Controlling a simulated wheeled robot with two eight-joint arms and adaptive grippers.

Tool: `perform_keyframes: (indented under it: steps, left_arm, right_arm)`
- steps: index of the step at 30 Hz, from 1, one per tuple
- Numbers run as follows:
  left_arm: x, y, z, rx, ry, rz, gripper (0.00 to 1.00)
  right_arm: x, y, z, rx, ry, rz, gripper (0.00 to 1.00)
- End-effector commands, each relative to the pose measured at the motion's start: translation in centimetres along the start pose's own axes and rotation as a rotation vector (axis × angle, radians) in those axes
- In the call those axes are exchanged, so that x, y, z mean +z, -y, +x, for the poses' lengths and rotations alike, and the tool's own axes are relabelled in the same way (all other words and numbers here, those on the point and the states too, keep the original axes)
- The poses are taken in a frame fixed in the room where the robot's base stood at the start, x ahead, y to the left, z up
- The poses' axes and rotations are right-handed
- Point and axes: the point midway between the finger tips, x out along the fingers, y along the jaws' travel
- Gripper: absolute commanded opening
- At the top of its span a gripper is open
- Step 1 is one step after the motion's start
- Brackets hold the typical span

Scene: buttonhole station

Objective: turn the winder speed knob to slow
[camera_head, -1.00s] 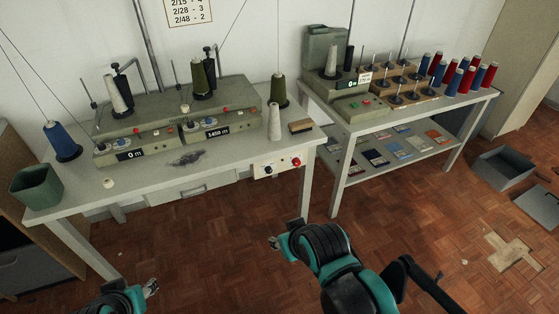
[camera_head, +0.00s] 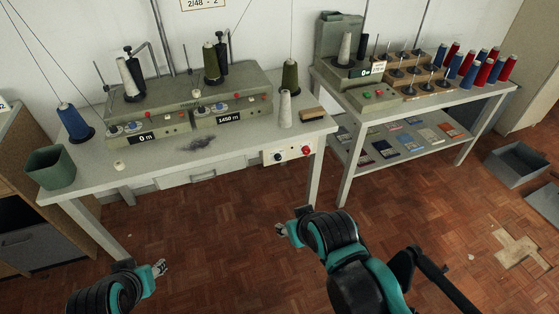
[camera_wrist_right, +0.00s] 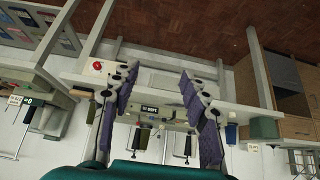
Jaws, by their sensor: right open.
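A white control panel (camera_head: 289,153) hangs on the front edge of the left table. It carries a black knob (camera_head: 277,157) on its left and a red button (camera_head: 306,150) on its right. The knob's pointer and markings are too small to read. My right gripper (camera_head: 281,229) is below and in front of the panel, well apart from it. In the right wrist view it is open and empty (camera_wrist_right: 158,82), with the red button (camera_wrist_right: 97,66) beyond its left finger. My left gripper (camera_head: 160,266) is low at the left, far from the panel; its opening is too small to judge.
The left table (camera_head: 110,180) bears a winder (camera_head: 190,105) with cones, a green bin (camera_head: 52,167) and a wooden block (camera_head: 313,114). A second table (camera_head: 425,100) with red and blue cones stands at right. Grey crates (camera_head: 515,163) lie far right. The floor before the tables is clear.

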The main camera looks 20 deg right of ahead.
Motion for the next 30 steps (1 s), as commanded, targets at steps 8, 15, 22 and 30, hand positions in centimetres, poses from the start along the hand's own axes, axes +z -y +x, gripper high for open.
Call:
perform_keyframes:
  steps: [8,15,22,30]
  left_arm:
    - [-0.1,0.0,-0.1,0.000,0.000,0.000,0.40]
    - [-0.2,0.0,-0.3,0.000,0.000,0.000,0.40]
    - [-0.3,0.0,-0.4,0.000,0.000,0.000,0.40]
    - [-0.4,0.0,-0.6,0.000,0.000,0.000,0.40]
  right_arm:
    - [-5.7,0.5,2.1,-0.074,-0.022,0.069,0.48]
    - [-13.9,-0.1,7.9,-0.192,-0.082,0.181,0.48]
    - [-19.9,-2.5,15.6,-0.294,-0.162,0.289,0.48]
    - [-22.9,-7.4,25.9,-0.396,-0.283,0.416,0.48]
